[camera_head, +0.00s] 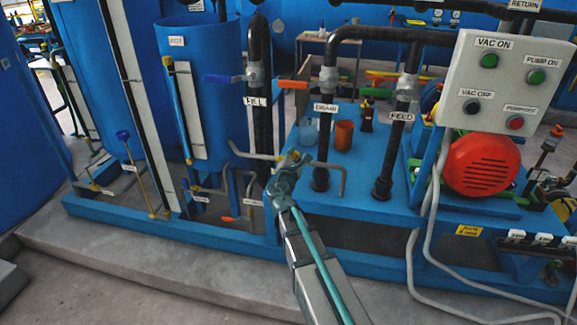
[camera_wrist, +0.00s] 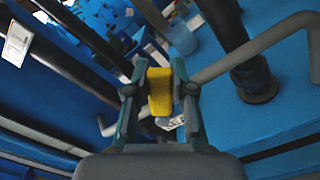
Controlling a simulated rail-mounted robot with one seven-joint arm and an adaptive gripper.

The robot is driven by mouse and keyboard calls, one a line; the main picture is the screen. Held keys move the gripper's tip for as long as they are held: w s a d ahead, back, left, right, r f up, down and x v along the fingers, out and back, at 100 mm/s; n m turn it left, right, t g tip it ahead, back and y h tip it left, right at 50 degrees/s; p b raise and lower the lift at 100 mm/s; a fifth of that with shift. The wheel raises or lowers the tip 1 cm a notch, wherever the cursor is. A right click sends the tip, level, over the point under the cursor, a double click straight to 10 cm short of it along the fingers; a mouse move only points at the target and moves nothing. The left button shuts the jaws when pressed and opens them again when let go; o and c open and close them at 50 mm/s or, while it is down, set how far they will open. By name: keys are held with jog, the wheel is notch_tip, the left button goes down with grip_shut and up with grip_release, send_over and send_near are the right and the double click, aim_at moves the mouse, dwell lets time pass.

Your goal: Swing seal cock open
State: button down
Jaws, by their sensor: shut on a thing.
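My gripper (camera_head: 290,164) is at the front of the blue skid, left of the foot of the DRAIN pipe. In the wrist view my gripper (camera_wrist: 160,93) has its two fingers closed on the sides of a yellow handle (camera_wrist: 160,83). The valve body is mostly hidden.
A grey bent pipe (camera_head: 335,165) runs close to the right of my gripper. The black FILL pipe (camera_head: 259,130) and DRAIN pipe (camera_head: 322,145) stand nearby. An orange cup (camera_head: 344,135) stands on the skid. The control box (camera_head: 505,80) and red motor (camera_head: 483,165) are further right.

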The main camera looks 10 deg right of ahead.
jog(key=s+d+f+m+b, duration=0.1)
jog(key=d+f+m+b, duration=0.2)
jog(key=f+m+b, duration=0.5)
jog(key=m+b, duration=0.2)
jog(key=b, duration=0.8)
jog(key=shift+s+d+b, duration=0.2)
jog(key=shift+s+b, duration=0.15)
jog(key=shift+m, duration=0.3)
jog(key=c, duration=1)
grip_release()
jog(key=shift+o, duration=0.2)
jog(key=v, duration=1.2)
